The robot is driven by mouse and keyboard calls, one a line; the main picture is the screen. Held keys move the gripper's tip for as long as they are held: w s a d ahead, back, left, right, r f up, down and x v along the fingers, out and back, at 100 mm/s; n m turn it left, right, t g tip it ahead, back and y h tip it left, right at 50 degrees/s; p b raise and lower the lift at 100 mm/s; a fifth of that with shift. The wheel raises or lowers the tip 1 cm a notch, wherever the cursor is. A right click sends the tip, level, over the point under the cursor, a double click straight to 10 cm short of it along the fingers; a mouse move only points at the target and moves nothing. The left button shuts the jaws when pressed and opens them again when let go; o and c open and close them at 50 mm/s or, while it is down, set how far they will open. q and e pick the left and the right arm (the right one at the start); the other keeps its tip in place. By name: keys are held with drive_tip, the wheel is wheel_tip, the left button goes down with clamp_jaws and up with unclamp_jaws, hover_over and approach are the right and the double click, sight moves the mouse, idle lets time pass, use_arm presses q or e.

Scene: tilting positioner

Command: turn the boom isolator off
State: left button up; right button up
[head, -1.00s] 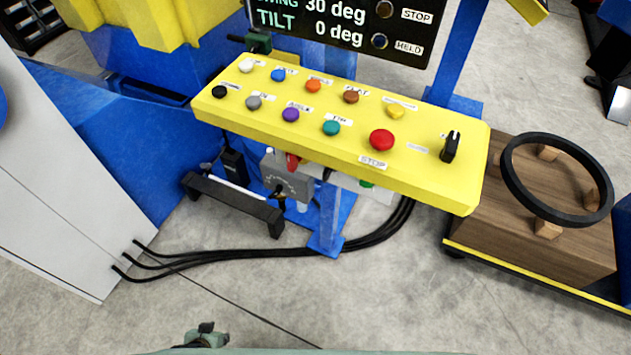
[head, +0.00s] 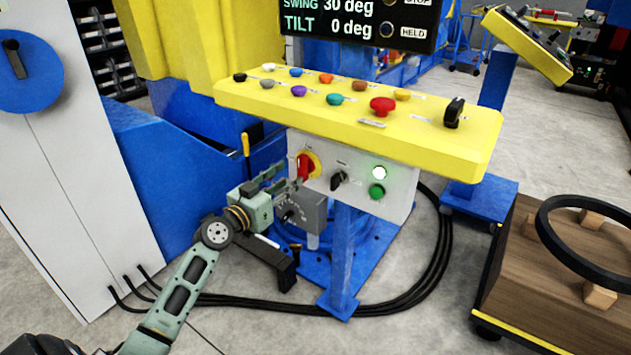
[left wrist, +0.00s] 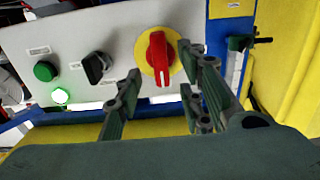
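A red rotary switch on a yellow disc (head: 306,168), which looks like an isolator, sits on the grey panel under the yellow console; no label naming the boom is readable. In the left wrist view its red handle (left wrist: 158,55) stands upright in the picture. My left gripper (head: 287,178) is open, its fingers pointing at the switch from the left and front. In the left wrist view the open fingers (left wrist: 160,82) lie on either side of the line to the handle, with nothing between them. Contact is not clear. My right gripper is not in view.
Beside the switch are a black selector (head: 338,180), a lit lamp (head: 379,173) and a green button (head: 377,191). The yellow console (head: 360,118) overhangs the panel. A blue disc with a black handle (head: 30,70) is on the cabinet.

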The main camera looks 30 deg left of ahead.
sight(299, 172)
use_arm(q)
drive_tip(key=w, duration=0.7)
drive_tip(key=shift+d+f, duration=0.15)
drive_tip(key=shift+d, duration=0.15)
clamp_jaws()
